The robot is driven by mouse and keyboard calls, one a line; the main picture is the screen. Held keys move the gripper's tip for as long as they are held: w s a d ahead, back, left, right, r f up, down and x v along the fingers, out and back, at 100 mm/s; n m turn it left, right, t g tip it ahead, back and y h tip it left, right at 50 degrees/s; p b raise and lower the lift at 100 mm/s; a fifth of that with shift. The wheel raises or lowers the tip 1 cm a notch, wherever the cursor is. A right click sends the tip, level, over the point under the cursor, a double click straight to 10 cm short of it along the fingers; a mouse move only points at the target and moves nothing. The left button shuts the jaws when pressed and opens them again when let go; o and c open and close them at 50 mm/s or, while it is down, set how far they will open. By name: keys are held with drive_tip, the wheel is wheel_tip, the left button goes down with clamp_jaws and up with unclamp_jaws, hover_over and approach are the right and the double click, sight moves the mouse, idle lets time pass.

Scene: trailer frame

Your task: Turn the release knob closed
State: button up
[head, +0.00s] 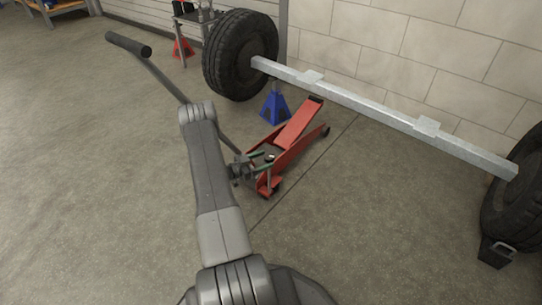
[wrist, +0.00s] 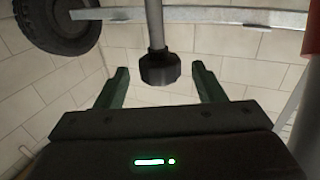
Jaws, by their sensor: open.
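The red floor jack (head: 294,136) stands on the concrete floor, its long dark handle reaching up to the left. The release knob (wrist: 160,71) is a dark, faceted knob on the end of a grey rod. In the wrist view it appears in the gap between my two green fingers, with space on both sides. My gripper (head: 270,160) is over the near end of the jack; its fingers also show in the wrist view (wrist: 160,78). It is open and holds nothing. How deep the knob sits between the fingers is hard to tell.
A grey axle beam (head: 375,106) with a tyre (head: 238,55) at its left end spans behind the jack. A blue jack stand (head: 274,105) stands under the beam. A block wall is behind. The floor at left is mostly clear.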

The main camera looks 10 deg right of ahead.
drive_tip(key=p+v, duration=0.1)
drive_tip(key=v, duration=0.8)
drive_tip(key=shift+p, duration=0.35)
drive_tip(key=shift+c, duration=0.2)
